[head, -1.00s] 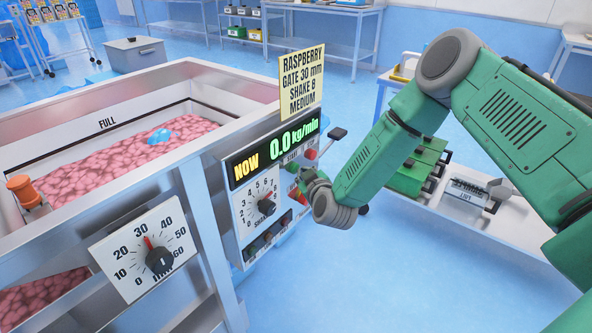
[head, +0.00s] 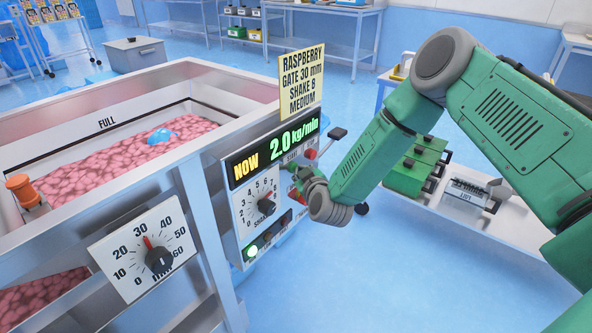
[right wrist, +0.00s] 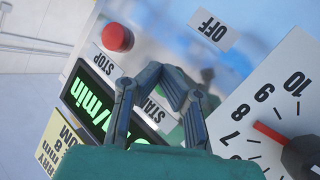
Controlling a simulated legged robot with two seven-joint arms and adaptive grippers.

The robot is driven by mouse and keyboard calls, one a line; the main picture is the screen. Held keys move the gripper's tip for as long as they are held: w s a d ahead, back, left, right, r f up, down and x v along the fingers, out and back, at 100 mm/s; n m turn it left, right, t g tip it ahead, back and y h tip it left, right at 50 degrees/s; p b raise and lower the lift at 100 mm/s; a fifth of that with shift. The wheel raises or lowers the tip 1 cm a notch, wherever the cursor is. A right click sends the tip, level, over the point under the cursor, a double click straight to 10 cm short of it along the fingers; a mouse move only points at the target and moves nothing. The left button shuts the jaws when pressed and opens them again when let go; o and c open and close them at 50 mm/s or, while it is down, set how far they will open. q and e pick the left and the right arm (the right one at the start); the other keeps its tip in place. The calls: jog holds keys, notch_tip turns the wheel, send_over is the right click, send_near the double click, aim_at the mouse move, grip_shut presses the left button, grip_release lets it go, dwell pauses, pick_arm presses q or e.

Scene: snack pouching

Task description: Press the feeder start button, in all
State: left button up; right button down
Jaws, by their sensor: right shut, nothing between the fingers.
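The feeder control panel (head: 240,205) has a display (head: 275,155) reading "NOW 2.0 kg/min". My right gripper (head: 303,177) is shut and empty, with its fingertips at the panel by the START label. In the right wrist view the fingers (right wrist: 168,85) partly cover the START label (right wrist: 152,106), and the start button is mostly hidden behind them. I cannot tell how far it is pressed. The red stop button (right wrist: 118,37) is beside the fingers, with a clear gap. My left gripper is not in view.
The shake dial (head: 266,207) is left of my gripper. A lit green-white lamp (head: 251,251) is at the panel's lower left. A gate dial (head: 159,260) is on the hopper (head: 190,70), which holds pink pieces. A recipe card (head: 301,80) stands above the panel.

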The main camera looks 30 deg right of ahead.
jog(key=shift+s+d+p, duration=0.35)
jog(key=shift+s+p, duration=0.15)
jog(key=shift+s, duration=0.4)
jog(key=s, duration=0.1)
jog(key=s+d+p, duration=0.1)
jog(key=s, duration=0.1)
jog(key=s+d+p, duration=0.1)
jog(key=shift+s, duration=0.3)
dwell(0.7)
